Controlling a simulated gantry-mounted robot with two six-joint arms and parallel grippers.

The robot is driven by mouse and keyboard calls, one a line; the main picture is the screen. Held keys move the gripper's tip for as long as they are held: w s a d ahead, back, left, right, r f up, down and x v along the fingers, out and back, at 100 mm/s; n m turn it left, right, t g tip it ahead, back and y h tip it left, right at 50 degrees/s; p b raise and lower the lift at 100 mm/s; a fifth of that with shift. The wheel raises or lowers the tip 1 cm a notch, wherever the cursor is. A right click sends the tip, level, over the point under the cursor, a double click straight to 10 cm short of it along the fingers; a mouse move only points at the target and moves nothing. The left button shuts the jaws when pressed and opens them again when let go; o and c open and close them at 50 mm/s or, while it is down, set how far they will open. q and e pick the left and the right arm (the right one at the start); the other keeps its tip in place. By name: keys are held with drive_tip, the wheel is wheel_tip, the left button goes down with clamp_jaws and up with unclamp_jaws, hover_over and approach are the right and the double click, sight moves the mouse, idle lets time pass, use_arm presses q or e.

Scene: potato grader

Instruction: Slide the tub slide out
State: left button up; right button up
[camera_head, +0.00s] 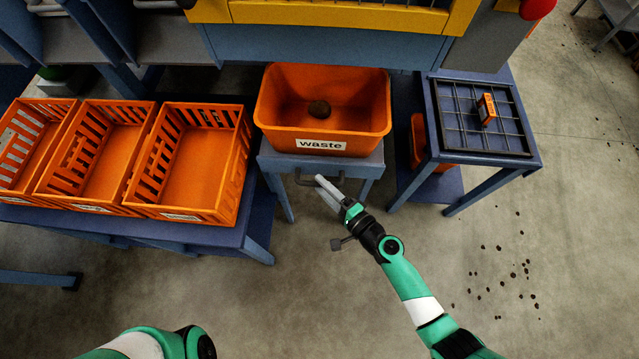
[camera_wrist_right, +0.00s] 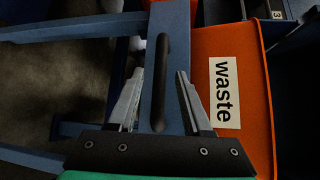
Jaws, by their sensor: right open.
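The orange waste tub (camera_head: 285,137) sits on the blue-grey tub slide (camera_head: 270,160), with one brown potato (camera_head: 318,109) inside. A dark bar handle (camera_head: 303,181) is on the slide's front; it shows in the right wrist view as a long black bar (camera_wrist_right: 160,50). My right gripper (camera_head: 322,187) is at the handle. In the right wrist view its open fingers (camera_wrist_right: 159,73) stand on either side of the bar, with gaps visible between. Part of my left arm shows at the bottom of the head view; its gripper is not in view.
Several orange crates (camera_head: 185,212) stand on a blue table at the left. The floor in front of the slide is clear, with dark crumbs further right.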

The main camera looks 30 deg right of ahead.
drive_tip(key=shift+x, duration=0.9)
clamp_jaws()
idle(0.8)
